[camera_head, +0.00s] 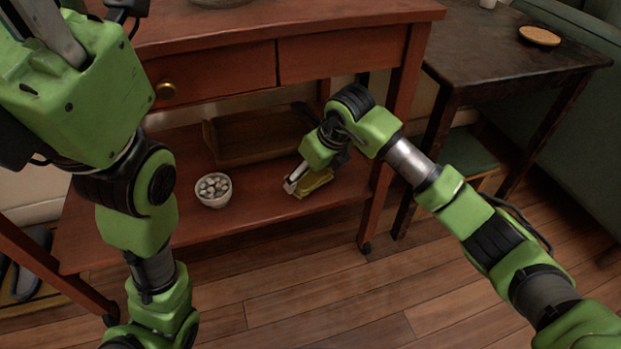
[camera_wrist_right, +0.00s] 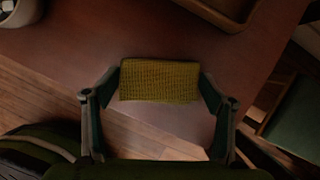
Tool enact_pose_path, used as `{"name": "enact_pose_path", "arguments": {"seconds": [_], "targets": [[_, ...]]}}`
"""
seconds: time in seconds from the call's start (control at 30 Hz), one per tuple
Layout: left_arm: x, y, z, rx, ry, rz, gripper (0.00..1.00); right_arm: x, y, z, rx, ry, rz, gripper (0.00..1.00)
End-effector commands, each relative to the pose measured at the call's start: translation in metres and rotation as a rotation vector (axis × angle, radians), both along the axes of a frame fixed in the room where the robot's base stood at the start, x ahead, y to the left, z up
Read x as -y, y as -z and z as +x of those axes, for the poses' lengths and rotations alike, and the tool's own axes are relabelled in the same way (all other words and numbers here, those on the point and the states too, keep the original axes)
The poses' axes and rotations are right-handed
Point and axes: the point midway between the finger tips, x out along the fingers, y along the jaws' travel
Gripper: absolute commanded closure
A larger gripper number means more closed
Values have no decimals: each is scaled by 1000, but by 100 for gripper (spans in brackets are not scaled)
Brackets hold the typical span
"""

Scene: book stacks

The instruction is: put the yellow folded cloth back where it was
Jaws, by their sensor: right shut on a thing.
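The yellow folded cloth (camera_head: 318,184) is at the lower shelf (camera_head: 262,213) of the red-brown wooden table, towards its right end. My right gripper (camera_head: 300,182) is shut on it. In the right wrist view the cloth (camera_wrist_right: 160,82) is a flat, textured block held between the two fingers of the right gripper (camera_wrist_right: 160,90), over the shelf near its front edge. I cannot tell whether the cloth touches the shelf. My left arm stands at the left of the head view, and its fingertips do not show.
A white bowl (camera_head: 213,190) of small pale things stands on the shelf to the left. A wooden tray (camera_head: 250,138) lies behind; its corner shows in the right wrist view (camera_wrist_right: 222,10). Table legs (camera_head: 377,200) stand close to my right arm. A dark side table (camera_head: 510,50) is at the right.

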Motion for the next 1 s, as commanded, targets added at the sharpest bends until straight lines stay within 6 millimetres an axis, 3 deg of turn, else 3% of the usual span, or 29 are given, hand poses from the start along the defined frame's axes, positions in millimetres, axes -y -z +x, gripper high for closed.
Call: {"name": "enact_pose_path", "arguments": {"seconds": [0.4,0.43,0.47,0.5,0.97,1.0], "targets": [[0,-1,-3,9,0,1,60,0,4,0,2,-1,0,41],[0,-1,-3,10,0,1,60,0,3,0,2,-1,0,16],[0,-1,-3,9,-1,1,60,0,3,0,2,-1,1,8],[0,-1,-3,9,-1,1,60,0,3,0,2,-1,0,7],[0,-8,-4,13,1,0,60,1,-5,-1,2,-1,0,7],[-1,-5,4,-11,1,-2,60,2,-9,-1,3,1,0,7]]}}
